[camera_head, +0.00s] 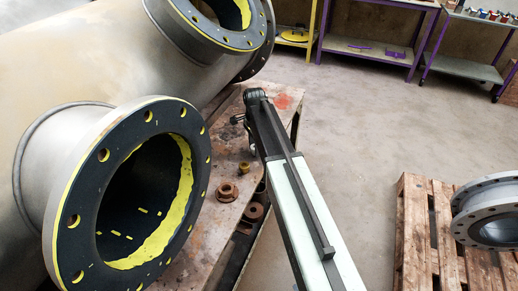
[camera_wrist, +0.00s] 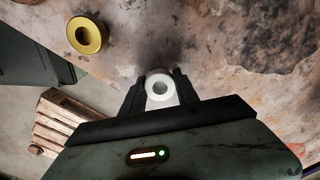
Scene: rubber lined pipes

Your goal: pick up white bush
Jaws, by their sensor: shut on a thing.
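The white bush (camera_wrist: 149,95) is a small white ring with a dark hole. In the wrist view it sits between the two fingers of my gripper (camera_wrist: 160,86), which are shut on it from both sides. The worn workbench top (camera_wrist: 215,50) is behind it; I cannot tell whether the bush touches it. In the head view my gripper (camera_head: 241,119) is over the bench at the far end of my arm, and the bush is hidden there.
A yellow bush (camera_wrist: 86,35) lies on the bench to the upper left. Brown flanged bushes (camera_head: 227,191) stand near the bench's edge. A large flanged pipe (camera_head: 88,185) is on the left. A wooden pallet (camera_head: 415,240) is on the right, with open floor (camera_head: 350,130) between.

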